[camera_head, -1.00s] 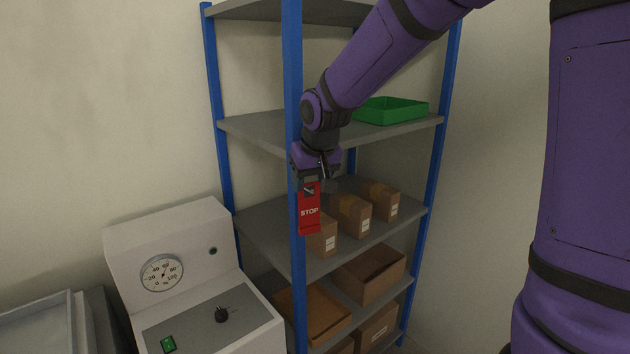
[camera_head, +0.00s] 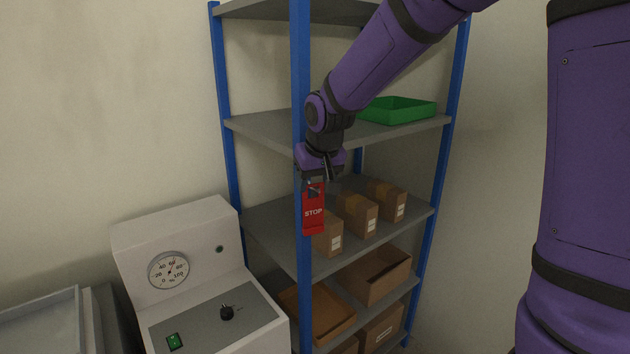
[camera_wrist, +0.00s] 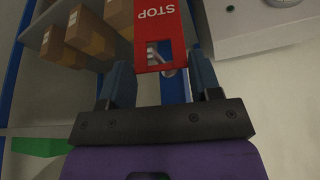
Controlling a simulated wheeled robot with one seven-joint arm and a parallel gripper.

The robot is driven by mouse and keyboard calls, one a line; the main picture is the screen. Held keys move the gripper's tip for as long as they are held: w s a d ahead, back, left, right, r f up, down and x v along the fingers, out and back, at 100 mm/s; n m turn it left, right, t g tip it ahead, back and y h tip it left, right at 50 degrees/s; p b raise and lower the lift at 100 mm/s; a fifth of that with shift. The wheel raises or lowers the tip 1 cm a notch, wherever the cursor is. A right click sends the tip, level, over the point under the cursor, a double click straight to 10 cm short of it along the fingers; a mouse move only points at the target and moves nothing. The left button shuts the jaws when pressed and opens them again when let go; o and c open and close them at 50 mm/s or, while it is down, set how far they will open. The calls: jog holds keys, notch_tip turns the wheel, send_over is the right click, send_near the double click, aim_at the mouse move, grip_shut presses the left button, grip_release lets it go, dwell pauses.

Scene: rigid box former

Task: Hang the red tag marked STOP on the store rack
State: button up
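The red tag marked STOP (camera_head: 313,214) hangs upright at the front blue post of the store rack (camera_head: 301,110). In the wrist view the tag (camera_wrist: 158,28) shows upside down, and a metal hook (camera_wrist: 154,52) shows through the hole near its top edge. The tag appears to hang on this hook. My gripper (camera_head: 317,182) is just above the tag in the head view. In the wrist view my gripper (camera_wrist: 162,68) is open, with a finger on each side of the tag's top end and visible gaps between. The fingers' exact depth relative to the tag is unclear.
Cardboard boxes (camera_head: 358,214) stand on the shelf behind the tag. Open cartons (camera_head: 375,275) are below and a green tray (camera_head: 398,110) is above. A white machine with a gauge (camera_head: 195,260) stands left of the rack, close to the post.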

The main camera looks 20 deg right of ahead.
jog(key=o, duration=0.4)
jog(key=shift+o, duration=0.2)
jog(key=v, duration=1.1)
jog(key=s+d, duration=0.3)
jog(key=s, duration=1)
jog(key=s+d+f, duration=0.1)
jog(key=s+d, duration=0.3)
jog(key=s, duration=0.9)
jog(key=shift+m+t, duration=0.3)
jog(key=shift+w, duration=0.1)
